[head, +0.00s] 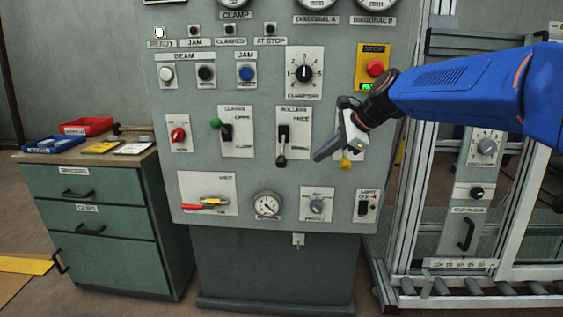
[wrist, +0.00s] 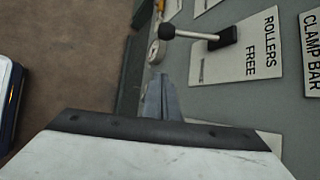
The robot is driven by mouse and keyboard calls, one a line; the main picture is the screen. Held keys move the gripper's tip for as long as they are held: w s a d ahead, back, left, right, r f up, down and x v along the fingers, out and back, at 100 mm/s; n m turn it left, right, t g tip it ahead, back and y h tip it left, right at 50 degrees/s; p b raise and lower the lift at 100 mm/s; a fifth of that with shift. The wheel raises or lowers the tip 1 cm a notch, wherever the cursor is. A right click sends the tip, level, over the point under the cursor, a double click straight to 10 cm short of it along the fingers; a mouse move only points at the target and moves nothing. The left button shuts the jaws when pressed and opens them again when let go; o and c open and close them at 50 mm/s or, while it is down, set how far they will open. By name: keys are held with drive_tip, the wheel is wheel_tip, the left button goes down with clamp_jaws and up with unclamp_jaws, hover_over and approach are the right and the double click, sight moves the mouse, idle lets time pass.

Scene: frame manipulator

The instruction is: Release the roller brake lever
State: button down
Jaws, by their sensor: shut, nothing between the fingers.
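The roller brake lever (head: 282,147) is on a white plate marked ROLLERS and FREE, in the middle of the grey panel. It has a black ball knob and hangs down, with the knob below the FREE marking. In the wrist view the lever (wrist: 195,36) sticks out from its plate at the top. My gripper (head: 320,156) is shut and empty. It is to the right of the lever's knob and apart from it in the head view. In the wrist view my gripper's fingertips (wrist: 161,80) are close together, below the knob in the picture.
A yellow-knobbed lever (head: 345,162) sits partly hidden behind my gripper. A green-knobbed lever (head: 217,124) is left of the roller lever. A green drawer cabinet (head: 98,190) stands left, and a metal frame (head: 420,190) right.

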sight(282, 151)
drive_tip(key=shift+w+a, duration=0.1)
drive_tip(key=shift+a, duration=0.1)
drive_tip(key=x, duration=1)
drive_tip(key=a+r, duration=0.1)
drive_tip(key=s+a+r, duration=0.1)
drive_tip(key=r, duration=0.1)
drive_tip(key=shift+s+a, duration=0.15)
drive_tip(key=shift+s, duration=0.1)
drive_tip(key=shift+s+r, duration=0.1)
